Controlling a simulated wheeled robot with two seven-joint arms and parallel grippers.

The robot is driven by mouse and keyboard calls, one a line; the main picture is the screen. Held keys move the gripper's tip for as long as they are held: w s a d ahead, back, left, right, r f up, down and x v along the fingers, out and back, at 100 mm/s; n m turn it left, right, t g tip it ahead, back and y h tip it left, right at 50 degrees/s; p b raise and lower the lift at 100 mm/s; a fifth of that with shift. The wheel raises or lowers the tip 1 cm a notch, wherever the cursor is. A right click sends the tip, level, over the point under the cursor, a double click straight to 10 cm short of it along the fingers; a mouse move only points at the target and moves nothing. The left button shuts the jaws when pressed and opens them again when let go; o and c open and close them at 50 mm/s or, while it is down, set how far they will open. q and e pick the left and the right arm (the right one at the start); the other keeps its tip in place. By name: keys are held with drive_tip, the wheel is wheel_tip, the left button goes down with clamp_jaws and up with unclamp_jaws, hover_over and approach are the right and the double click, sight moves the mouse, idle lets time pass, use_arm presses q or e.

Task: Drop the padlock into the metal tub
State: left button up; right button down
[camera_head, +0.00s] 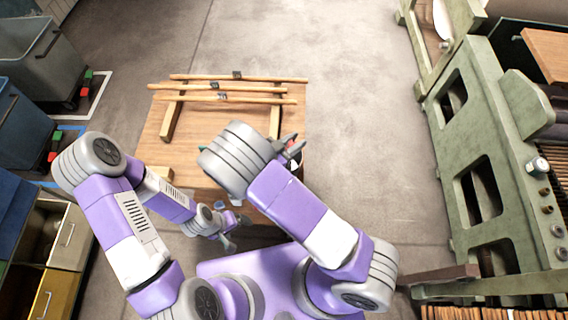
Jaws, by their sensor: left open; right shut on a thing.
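My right gripper (293,149) is over the right edge of the wooden table (187,125), beside a large grey joint of my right arm. It is shut on a small, mostly hidden thing (297,145) with a bit of red showing; I cannot tell whether this is the padlock. My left gripper (237,231) is open and low, at the near side of the table. I cannot make out the metal tub; my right arm covers part of the tabletop.
Several wooden rods (235,87) lie across wooden supports at the table's far end. A green metal frame (468,130) lines the right. Floor between is clear.

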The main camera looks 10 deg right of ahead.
drive_tip(key=c, duration=0.8)
unclamp_jaws()
drive_tip(key=shift+a, duration=0.1)
drive_tip(key=v, duration=0.7)
drive_tip(key=shift+a, duration=0.15)
drive_tip(key=shift+s, duration=0.25)
